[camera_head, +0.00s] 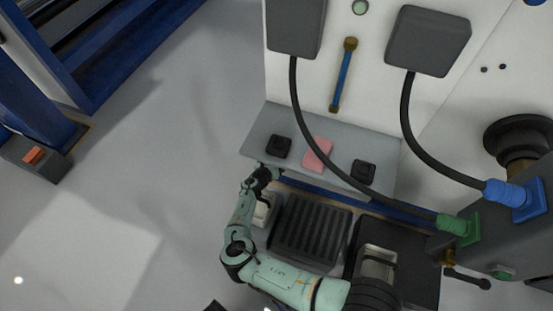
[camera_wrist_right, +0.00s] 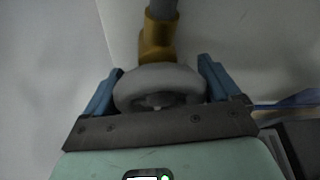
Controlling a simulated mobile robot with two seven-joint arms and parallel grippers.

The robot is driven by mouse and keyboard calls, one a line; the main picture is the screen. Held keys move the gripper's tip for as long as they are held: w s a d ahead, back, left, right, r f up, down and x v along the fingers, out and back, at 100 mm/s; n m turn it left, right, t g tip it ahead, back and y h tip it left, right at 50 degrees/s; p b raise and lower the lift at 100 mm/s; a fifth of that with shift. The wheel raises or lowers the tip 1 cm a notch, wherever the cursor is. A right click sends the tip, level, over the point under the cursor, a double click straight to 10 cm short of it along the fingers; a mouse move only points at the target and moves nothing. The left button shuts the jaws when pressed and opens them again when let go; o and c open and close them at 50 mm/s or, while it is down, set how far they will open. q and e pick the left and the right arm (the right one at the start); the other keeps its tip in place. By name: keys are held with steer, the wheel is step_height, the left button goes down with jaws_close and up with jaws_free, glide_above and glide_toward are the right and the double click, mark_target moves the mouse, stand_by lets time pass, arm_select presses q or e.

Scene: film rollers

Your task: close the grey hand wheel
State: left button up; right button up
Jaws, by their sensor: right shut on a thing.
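In the right wrist view, the grey hand wheel (camera_wrist_right: 158,88) sits on a brass valve body (camera_wrist_right: 156,42) with a grey pipe above it. My right gripper (camera_wrist_right: 160,67) has one blue finger on each side of the wheel's rim and is shut on it. The wheel's lower edge is close to the gripper's dark palm. In the head view, my right arm reaches in from the lower right and its wrist ends at the left front edge of the grey shelf (camera_head: 258,134). The wheel and the fingertips are hidden there. My left gripper is not in view.
A pink cloth (camera_head: 317,154) and two black blocks, left (camera_head: 279,146) and right (camera_head: 364,172), lie on the shelf. A black ribbed crate (camera_head: 311,231) stands below. Black cables run to green (camera_head: 459,226) and blue (camera_head: 515,199) connectors at right.

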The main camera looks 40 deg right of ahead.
steer(key=shift+m+t+p, duration=0.35)
steer(key=shift+m+t, duration=0.15)
steer(key=shift+m, duration=0.3)
steer(key=shift+m+t+y, duration=0.4)
steer(key=shift+m+t, duration=0.1)
steer(key=shift+m, duration=0.2)
arm_select(q)
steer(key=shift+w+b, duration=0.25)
steer(key=shift+b, duration=0.05)
arm_select(e)
steer(key=shift+w+m+t+y, duration=0.1)
steer(key=shift+m+t+y, duration=0.25)
steer(key=shift+m, duration=0.35)
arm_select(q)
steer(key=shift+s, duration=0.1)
arm_select(e)
steer(key=shift+t, duration=0.25)
steer(key=o, duration=0.8)
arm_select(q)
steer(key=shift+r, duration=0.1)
arm_select(e)
steer(key=shift+a, duration=0.15)
